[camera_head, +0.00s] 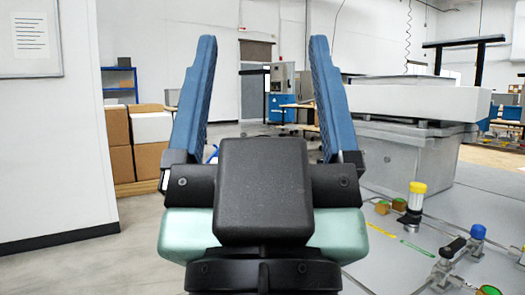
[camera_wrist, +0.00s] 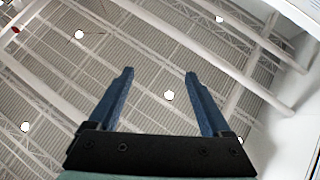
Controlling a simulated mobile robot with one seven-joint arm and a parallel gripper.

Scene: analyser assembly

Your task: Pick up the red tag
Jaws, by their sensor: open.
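I cannot make out a red tag for certain in either view. On the grey table at the right of the head view lie a thin orange-yellow strip (camera_head: 380,230) and a thin green strip (camera_head: 417,247). My gripper (camera_head: 263,42) is raised in the middle of the head view, its two blue fingers wide apart and pointing up, with nothing between them. It also shows in the wrist view (camera_wrist: 159,75), against the ceiling. My gripper hides part of the table's near left side.
The grey table (camera_head: 478,190) carries a large grey machine block (camera_head: 410,155), a yellow-capped black post (camera_head: 415,200), a blue-capped fitting (camera_head: 477,233) and a black-handled valve (camera_head: 452,248). Cardboard boxes (camera_head: 120,160) stand at the left behind a white wall (camera_head: 50,150).

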